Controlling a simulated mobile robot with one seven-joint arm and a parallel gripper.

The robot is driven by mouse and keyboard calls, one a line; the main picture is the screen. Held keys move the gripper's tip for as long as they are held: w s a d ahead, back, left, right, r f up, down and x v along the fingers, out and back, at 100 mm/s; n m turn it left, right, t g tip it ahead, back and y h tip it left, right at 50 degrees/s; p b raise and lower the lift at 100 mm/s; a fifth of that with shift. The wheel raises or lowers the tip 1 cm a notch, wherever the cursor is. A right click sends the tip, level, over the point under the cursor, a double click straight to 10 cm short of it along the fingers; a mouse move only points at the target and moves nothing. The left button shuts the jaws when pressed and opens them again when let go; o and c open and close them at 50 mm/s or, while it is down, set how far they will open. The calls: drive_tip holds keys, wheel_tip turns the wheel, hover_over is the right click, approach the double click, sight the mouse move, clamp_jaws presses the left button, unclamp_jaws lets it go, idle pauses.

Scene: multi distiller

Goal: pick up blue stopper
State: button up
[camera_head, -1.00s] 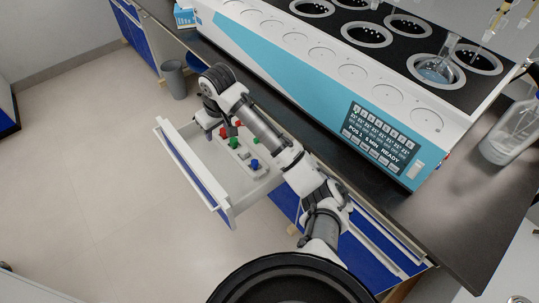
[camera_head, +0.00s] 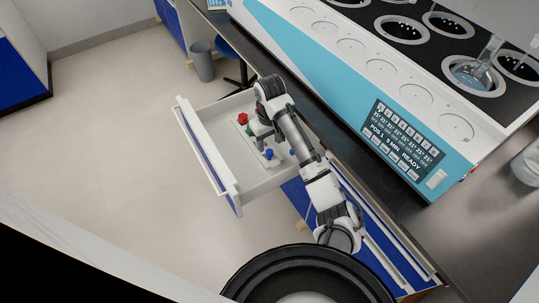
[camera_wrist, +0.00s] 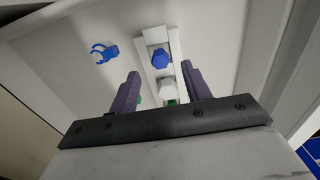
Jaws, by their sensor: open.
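The blue stopper (camera_wrist: 160,59) stands in a white rack (camera_wrist: 153,38) inside the open drawer, and it also shows in the head view (camera_head: 269,154). My gripper (camera_wrist: 160,68) is open over the rack, one finger on each side of it. The blue stopper lies at about the level of the fingertips in the wrist picture, and no contact shows. A white hexagonal piece (camera_wrist: 167,87) sits just below it in that picture, between the fingers. In the head view my arm hides most of my gripper.
A blue clip-like piece (camera_wrist: 103,52) lies apart from the rack on the drawer floor. Red (camera_head: 242,118) and green (camera_head: 250,131) pieces are farther along the rack. The drawer front (camera_head: 208,160) and the bench with the large white-and-blue machine (camera_head: 345,75) flank my arm.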

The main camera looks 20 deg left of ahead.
wheel_tip(320, 180, down, 5)
drive_tip(key=shift+r+p, duration=0.1)
drive_tip(key=shift+p, duration=0.35)
clamp_jaws()
